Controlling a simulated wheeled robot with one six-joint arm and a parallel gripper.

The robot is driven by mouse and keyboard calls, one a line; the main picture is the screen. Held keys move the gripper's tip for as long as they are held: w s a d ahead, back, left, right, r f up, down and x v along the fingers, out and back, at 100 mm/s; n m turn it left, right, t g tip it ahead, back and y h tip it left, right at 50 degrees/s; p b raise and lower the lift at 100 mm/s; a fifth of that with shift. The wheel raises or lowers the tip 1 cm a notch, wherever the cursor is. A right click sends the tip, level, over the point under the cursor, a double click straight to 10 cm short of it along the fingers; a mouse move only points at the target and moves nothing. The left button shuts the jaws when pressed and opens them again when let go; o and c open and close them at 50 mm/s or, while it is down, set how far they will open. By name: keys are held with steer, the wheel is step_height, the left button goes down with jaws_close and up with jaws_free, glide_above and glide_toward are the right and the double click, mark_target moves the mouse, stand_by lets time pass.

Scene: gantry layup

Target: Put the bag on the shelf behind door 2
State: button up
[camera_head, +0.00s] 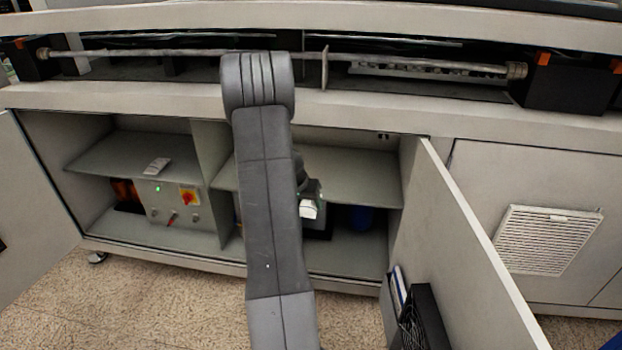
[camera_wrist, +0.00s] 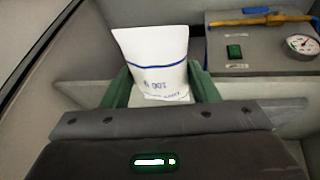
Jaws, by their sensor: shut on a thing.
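A white bag (camera_wrist: 152,55) with blue lines and blue print is upright between the green fingers of my gripper (camera_wrist: 160,80) in the wrist view. The fingers are shut on its sides. In the head view my arm hides most of the gripper, and a small white part of the bag (camera_head: 309,210) shows beside the arm, at the open right-hand cabinet bay. That bay has a grey shelf (camera_head: 365,187) across it. The cabinet door (camera_head: 470,250) at the right stands open. No door number is readable. Whether the bag touches any surface, I cannot tell.
The left bay has a shelf (camera_head: 105,152) with a small white item (camera_head: 157,165) on it. A grey control box (camera_head: 165,203) stands below. A grey box with a gauge (camera_wrist: 300,44) is right of the bag. A blue thing (camera_head: 361,217) sits low in the right bay.

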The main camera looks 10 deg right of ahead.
steer(key=shift+w+d+f, duration=0.1)
steer(key=shift+d+f, duration=0.15)
steer(key=shift+f, duration=0.3)
steer(key=p, duration=0.3)
steer(key=shift+r, duration=0.2)
steer(key=shift+w+d+f+n+p, duration=0.15)
steer(key=shift+n+p, duration=0.25)
steer(key=shift+p, duration=0.2)
steer(key=w+d+p, duration=0.1)
steer(key=w+d, duration=0.4)
steer(key=w+d+p, duration=0.1)
steer(key=w+d, duration=0.3)
steer(key=d, duration=0.1)
steer(key=shift+w+d+f, duration=0.1)
steer(key=shift+w+d, duration=0.25)
steer(key=shift+w, duration=0.05)
steer(key=shift+w+d, duration=1.05)
steer(key=shift+d, duration=0.15)
steer(key=shift+s+f, duration=0.1)
steer(key=shift+f, duration=0.65)
